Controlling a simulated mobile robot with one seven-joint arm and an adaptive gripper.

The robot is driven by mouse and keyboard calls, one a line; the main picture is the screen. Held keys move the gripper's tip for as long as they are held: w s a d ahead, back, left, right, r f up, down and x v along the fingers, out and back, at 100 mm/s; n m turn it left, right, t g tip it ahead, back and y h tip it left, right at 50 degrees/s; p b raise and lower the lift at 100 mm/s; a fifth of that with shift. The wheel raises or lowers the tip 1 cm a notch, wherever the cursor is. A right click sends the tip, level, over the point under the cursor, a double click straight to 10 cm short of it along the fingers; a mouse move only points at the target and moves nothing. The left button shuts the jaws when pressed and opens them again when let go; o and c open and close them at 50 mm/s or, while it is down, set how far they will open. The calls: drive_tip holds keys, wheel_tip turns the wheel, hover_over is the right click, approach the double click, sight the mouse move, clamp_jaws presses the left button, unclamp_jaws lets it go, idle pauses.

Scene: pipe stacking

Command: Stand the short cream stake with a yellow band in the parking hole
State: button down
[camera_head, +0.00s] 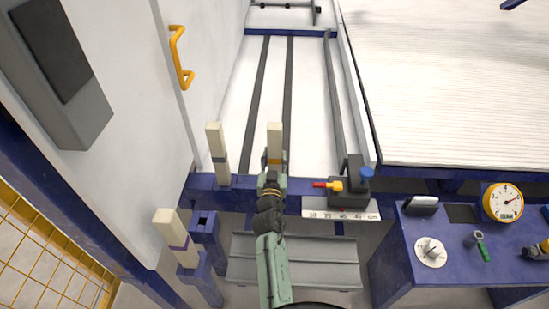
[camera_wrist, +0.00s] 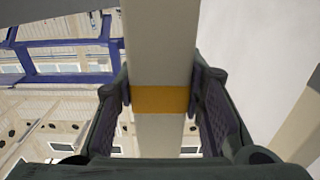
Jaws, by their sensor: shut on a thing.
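The cream stake with a yellow band (camera_head: 275,138) is upright in my gripper (camera_head: 273,168), above the blue front beam. In the wrist view the stake (camera_wrist: 161,45) runs up between the two dark finger pads of my gripper (camera_wrist: 161,92), which are shut on it around the yellow band. Its lower end is hidden behind my gripper in the head view. A blue post with an empty square hole (camera_head: 204,221) stands left of and nearer than my gripper; I cannot tell for certain that it is the parking hole.
A cream stake with a dark band (camera_head: 216,146) stands on the beam to the left. Another with a purple band (camera_head: 172,231) stands in a nearer blue post. A clamp block with a red-tipped yellow lever (camera_head: 346,190) is to the right. A blue bench (camera_head: 395,262) carries gauges.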

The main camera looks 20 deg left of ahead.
sight(274, 143)
drive_tip(key=shift+r+p, duration=3.15)
drive_tip(key=shift+r, duration=1)
